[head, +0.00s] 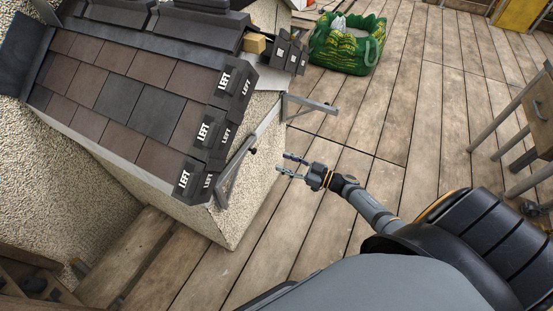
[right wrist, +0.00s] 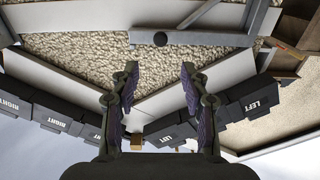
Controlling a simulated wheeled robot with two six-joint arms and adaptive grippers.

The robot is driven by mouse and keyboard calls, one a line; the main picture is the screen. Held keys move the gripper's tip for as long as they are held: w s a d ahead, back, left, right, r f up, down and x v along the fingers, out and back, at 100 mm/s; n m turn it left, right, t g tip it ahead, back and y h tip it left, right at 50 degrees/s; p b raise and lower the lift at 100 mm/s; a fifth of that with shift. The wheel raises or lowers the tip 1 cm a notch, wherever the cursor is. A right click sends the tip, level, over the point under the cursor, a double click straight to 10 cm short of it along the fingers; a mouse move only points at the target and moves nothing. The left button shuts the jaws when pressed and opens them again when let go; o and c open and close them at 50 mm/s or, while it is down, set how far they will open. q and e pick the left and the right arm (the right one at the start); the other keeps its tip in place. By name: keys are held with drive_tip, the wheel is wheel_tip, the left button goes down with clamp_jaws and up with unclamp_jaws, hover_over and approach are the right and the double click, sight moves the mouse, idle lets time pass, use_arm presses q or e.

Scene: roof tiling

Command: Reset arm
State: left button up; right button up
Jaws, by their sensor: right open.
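My right gripper (head: 288,165) is open and empty, held over the wooden floor just right of the small tiled roof. My right arm reaches to it from the lower right. In the right wrist view its two fingers (right wrist: 158,90) stand apart with nothing between them. Behind them show the roof's pebbled wall (right wrist: 95,48) and edge tiles marked LEFT (right wrist: 255,104) and RIGHT (right wrist: 58,112). My left gripper is not in view.
The tiled roof (head: 153,68) fills the upper left, with metal brackets (head: 236,170) on its side. A green bag (head: 345,50) stands on the floor behind. A wooden table (head: 540,105) is at the right. Floor between is clear.

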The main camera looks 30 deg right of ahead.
drive_tip(key=shift+d, duration=0.1)
idle(0.4)
drive_tip(key=s+d+f+m+g+h, duration=0.3)
drive_tip(key=s+f+h, duration=0.4)
drive_tip(key=f, duration=0.7)
drive_tip(key=s+d+f+m+g+h, duration=0.2)
drive_tip(key=s+d+f+m+h, duration=0.15)
drive_tip(key=s+f, duration=0.75)
drive_tip(key=s+a+f+g+h, duration=0.1)
drive_tip(key=s+a+f+g, duration=0.25)
drive_tip(key=s+f, duration=0.45)
drive_tip(key=s+a+f+g, duration=0.3)
drive_tip(key=s+f+g, duration=0.15)
drive_tip(key=s, duration=0.75)
wheel_tip(320, 180, up, 12)
drive_tip(key=s+p, duration=0.2)
drive_tip(key=p, duration=1)
drive_tip(key=shift+a+r+p, duration=0.15)
drive_tip(key=shift+a+p, duration=0.25)
drive_tip(key=shift+a, duration=0.05)
